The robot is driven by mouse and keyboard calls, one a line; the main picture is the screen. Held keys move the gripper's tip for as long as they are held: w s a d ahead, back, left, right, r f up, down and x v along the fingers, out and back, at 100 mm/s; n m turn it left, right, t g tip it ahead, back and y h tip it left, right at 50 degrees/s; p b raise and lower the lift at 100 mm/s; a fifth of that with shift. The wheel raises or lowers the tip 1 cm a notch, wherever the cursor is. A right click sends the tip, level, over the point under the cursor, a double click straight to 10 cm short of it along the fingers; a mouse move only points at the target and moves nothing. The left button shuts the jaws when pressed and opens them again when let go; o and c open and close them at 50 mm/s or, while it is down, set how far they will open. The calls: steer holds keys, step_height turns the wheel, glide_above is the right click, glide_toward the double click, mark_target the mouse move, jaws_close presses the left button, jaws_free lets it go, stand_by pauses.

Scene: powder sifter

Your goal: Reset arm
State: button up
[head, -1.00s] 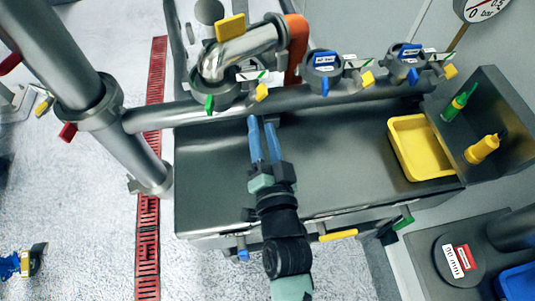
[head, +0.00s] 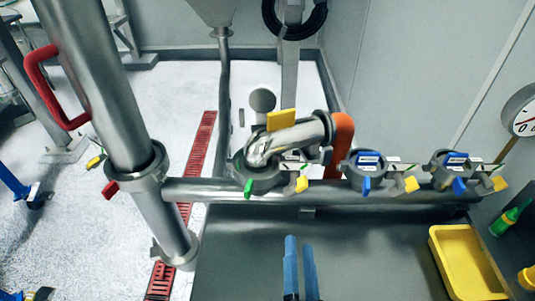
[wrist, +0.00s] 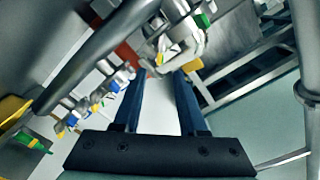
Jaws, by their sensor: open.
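My gripper (head: 301,266) shows at the bottom of the head view, its two blue fingers pointing away over the dark bench top. The fingers are apart with nothing between them. In the wrist view the open fingers (wrist: 160,100) reach up from the dark palm, with pale floor showing between them. The rest of my arm is below the head view's edge. The gripper is in front of the horizontal steel pipe (head: 330,191) and apart from it, as far as I can tell.
A polished elbow (head: 288,140) with an orange coupling (head: 342,142) sits on the pipe, with valves (head: 367,172) to its right. A yellow tray (head: 470,268) is on the bench (head: 380,255) at right. A thick vertical pipe (head: 105,95) stands at left. The bench middle is clear.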

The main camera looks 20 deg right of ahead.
steer(key=w+a+r+n+t+y, duration=0.25)
steer(key=w+r, duration=0.25)
steer(key=r, duration=0.7)
steer(key=w+a+r+n+t+y, duration=0.1)
steer(key=w+a+r+n+t, duration=0.25)
steer(key=r, duration=0.95)
steer(key=s+a+r+n+t, duration=0.2)
steer(key=s+a+r+n, duration=0.1)
steer(key=r, duration=0.9)
steer(key=s+a+r+n+t+y, duration=0.1)
steer(key=s+a+r+n+t, duration=0.1)
steer(key=r, duration=1)
steer(key=shift+s+a+r+n, duration=0.2)
steer(key=shift+s+a+n, duration=0.2)
steer(key=shift+s+a, duration=0.5)
steer(key=shift+s+d+y, duration=0.1)
steer(key=shift+y, duration=0.15)
